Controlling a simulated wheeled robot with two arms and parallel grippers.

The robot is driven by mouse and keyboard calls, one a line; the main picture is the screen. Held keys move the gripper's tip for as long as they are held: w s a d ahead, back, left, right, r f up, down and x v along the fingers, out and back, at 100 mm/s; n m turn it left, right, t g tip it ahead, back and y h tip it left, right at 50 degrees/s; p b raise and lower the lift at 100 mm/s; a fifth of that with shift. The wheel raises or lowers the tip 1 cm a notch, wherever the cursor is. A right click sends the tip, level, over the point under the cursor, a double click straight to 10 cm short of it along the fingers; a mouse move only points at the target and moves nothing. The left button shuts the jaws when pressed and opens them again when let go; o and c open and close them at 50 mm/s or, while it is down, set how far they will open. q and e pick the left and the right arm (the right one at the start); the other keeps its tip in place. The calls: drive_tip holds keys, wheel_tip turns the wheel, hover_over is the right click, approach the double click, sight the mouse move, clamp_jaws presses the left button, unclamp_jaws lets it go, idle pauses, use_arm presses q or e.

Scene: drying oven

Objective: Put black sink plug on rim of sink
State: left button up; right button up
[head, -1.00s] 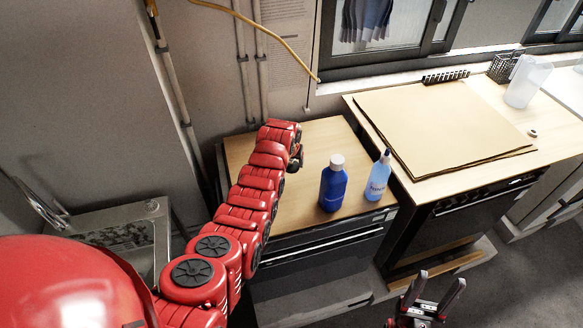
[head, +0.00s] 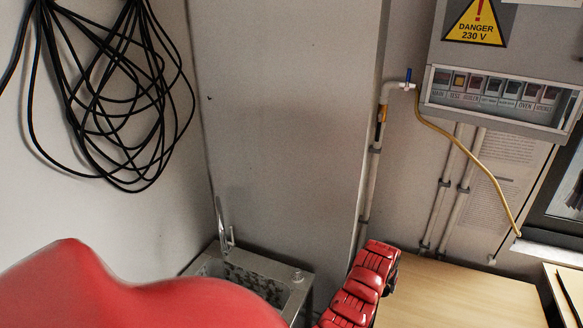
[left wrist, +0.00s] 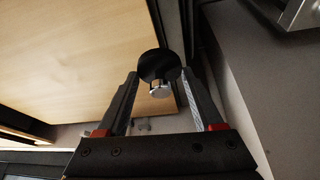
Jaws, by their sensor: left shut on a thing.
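The black sink plug (left wrist: 159,66) is a round black disc with a small silver knob, seen in the left wrist view. My left gripper (left wrist: 160,78) is shut on it, with the plug between the fingertips. In the head view, my red left arm hides the gripper and plug. The grey metal sink (head: 303,291) stands in the corner at lower centre-left, its front and left parts hidden by my red body. A tap rises at its back. A small silver round fitting (head: 297,276) sits on its right rim. My right gripper is not in view.
A wooden worktop (head: 460,295) lies right of the sink, beyond my arm; a wooden top also fills the left of the left wrist view (left wrist: 75,50). A grey wall column (head: 290,120) stands behind the sink. Black cable loops (head: 125,100) hang on the left wall.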

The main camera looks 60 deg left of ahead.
use_arm(q)
drive_tip(key=s+a+f+n+g+y+p, duration=0.1)
drive_tip(key=s+a+f+n, duration=0.2)
drive_tip(key=s+a, duration=0.95)
drive_tip(key=s+a+f+n+y, duration=0.1)
drive_tip(key=s+a+f+n, duration=0.1)
drive_tip(key=s+a, duration=1.05)
drive_tip(key=w+a+b, duration=0.1)
drive_tip(key=a+b, duration=0.2)
drive_tip(key=b, duration=0.3)
drive_tip(key=w+a+f+b, duration=0.1)
drive_tip(key=w+a+b, duration=0.1)
drive_tip(key=b, duration=0.5)
drive_tip(key=w+a+f+b, duration=0.1)
drive_tip(key=a+b, duration=0.3)
drive_tip(key=b, duration=0.2)
drive_tip(key=shift+w+f+b, duration=0.2)
drive_tip(key=shift+w+b, duration=0.05)
drive_tip(key=shift+b, duration=0.05)
drive_tip(key=shift+r, duration=0.1)
drive_tip(key=f+b, duration=0.1)
drive_tip(key=b, duration=0.4)
drive_tip(key=shift+a+f, duration=0.1)
drive_tip(key=shift+a, duration=0.25)
drive_tip(key=shift+f+b, duration=0.6)
drive_tip(key=shift+f, duration=0.6)
drive_tip(key=shift+r, duration=0.1)
drive_tip(key=o, duration=1.4)
drive_tip(key=shift+c, duration=0.2)
